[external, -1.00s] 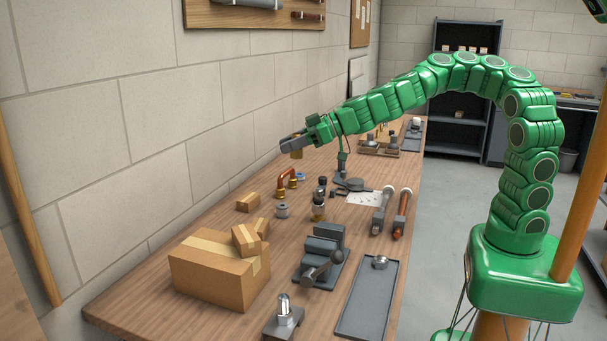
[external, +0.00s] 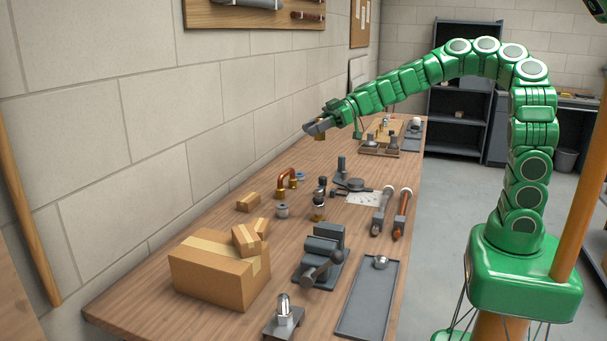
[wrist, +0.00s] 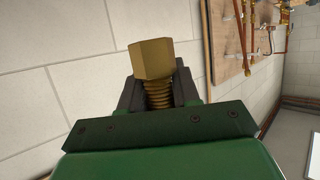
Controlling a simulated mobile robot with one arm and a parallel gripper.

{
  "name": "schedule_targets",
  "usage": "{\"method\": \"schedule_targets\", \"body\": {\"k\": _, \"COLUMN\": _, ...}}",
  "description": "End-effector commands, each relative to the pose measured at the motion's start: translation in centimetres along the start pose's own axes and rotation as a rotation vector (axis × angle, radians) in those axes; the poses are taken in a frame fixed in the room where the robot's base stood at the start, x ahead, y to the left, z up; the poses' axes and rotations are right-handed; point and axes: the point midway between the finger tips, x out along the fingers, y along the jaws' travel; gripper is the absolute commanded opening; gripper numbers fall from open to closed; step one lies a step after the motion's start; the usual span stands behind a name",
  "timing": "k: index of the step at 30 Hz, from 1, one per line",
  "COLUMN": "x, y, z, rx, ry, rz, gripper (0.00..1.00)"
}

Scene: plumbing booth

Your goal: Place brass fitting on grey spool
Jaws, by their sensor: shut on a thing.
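The brass fitting (wrist: 151,60) has a hex head and a threaded shank. In the wrist view my gripper (wrist: 157,97) is shut on its threaded part. In the external view the brass fitting (external: 320,136) hangs from my gripper (external: 317,128) above the far part of the wooden bench. A small grey spool (external: 282,210) stands upright on the bench, nearer the camera and apart from my gripper. A similar grey-blue piece (external: 300,176) stands behind the copper pipe bend; I cannot tell whether it is also a spool.
A copper pipe bend (external: 286,178) stands beside the spool. Cardboard boxes (external: 218,272), a grey vise (external: 321,252) and a flat tray (external: 368,302) occupy the near bench. Dark fittings (external: 320,193) stand right of the spool. A block wall runs along the left.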

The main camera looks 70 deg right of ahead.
Motion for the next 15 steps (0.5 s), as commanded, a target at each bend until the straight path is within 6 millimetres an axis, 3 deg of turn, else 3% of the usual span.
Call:
{"method": "schedule_targets", "body": {"k": 9, "x": -2.2, "y": 0.9, "z": 0.6, "rx": -0.015, "ry": 0.001, "rz": -0.037, "gripper": 0.0}}
{"method": "schedule_targets", "body": {"k": 15, "x": -1.1, "y": 0.8, "z": 3.2, "rx": -0.013, "ry": 0.003, "rz": -0.041, "gripper": 0.0}}
